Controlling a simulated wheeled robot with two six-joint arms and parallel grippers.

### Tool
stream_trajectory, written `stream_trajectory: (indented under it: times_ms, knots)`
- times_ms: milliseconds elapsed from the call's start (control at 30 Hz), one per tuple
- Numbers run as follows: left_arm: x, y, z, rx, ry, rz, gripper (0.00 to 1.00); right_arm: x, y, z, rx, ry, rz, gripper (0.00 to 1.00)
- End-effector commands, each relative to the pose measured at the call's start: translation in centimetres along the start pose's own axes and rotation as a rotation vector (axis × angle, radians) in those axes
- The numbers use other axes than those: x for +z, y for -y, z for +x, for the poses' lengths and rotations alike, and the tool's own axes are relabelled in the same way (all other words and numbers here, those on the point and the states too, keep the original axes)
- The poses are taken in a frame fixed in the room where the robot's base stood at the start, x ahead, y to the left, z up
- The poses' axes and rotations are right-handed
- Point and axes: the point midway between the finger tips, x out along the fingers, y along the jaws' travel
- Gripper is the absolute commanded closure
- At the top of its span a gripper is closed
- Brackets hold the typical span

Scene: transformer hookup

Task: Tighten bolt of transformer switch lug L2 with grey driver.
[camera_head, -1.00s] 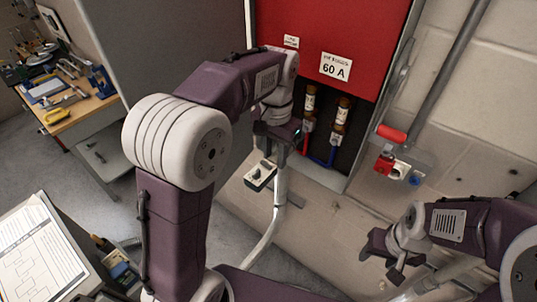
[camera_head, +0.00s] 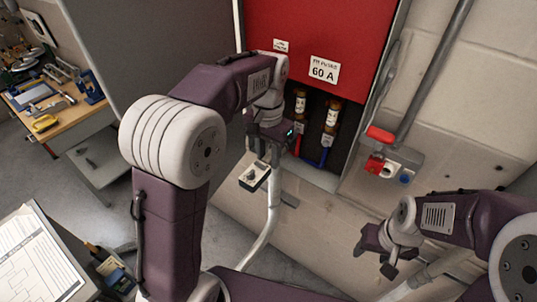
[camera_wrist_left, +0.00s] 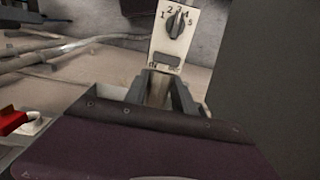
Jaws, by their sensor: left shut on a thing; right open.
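My left gripper (camera_head: 262,157) is in front of the lower left of the open switch cabinet. It is shut on a pale box-shaped tool (camera_head: 254,177), apparently the grey driver. The left wrist view shows the tool's face (camera_wrist_left: 175,32), with a black dial numbered 1 to 5, beyond the fingers (camera_wrist_left: 157,90). Inside the cabinet, a blue lead (camera_head: 324,156) hangs below the right fuse (camera_head: 331,117); a red lead is beside it, partly hidden by the left gripper. I cannot tell which lug is L2, and its bolt is not discernible. My right gripper (camera_head: 374,257) is open and empty at lower right.
The red cabinet cover (camera_head: 305,30) bears a 60 A label. A workbench (camera_head: 75,118) with tools is far left, and a paper diagram (camera_head: 35,260) lies at lower left.

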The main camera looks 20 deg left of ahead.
Motion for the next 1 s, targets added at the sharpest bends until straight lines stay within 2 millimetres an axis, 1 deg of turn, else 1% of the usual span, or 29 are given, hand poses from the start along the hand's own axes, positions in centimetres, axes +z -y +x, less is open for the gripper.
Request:
stream_trajectory:
  times_ms: [267, 500, 1000]
  knots:
    - [-0.03, 0.0, -0.03, 0.0, -0.002, 0.0, 1.0, 0.0, 0.0, 0.01, 0.0, 0.0, 0.0, 0.47]
    - [-0.02, -0.09, -0.12, 0.0, -0.002, 0.0, 1.0, -0.04, 0.01, -0.46, 0.0, 0.0, 0.0, 0.47]
    - [-0.12, -0.08, -0.1, 0.0, -0.002, 0.0, 1.0, -0.05, 0.01, -0.51, 0.0, 0.0, 0.0, 0.47]
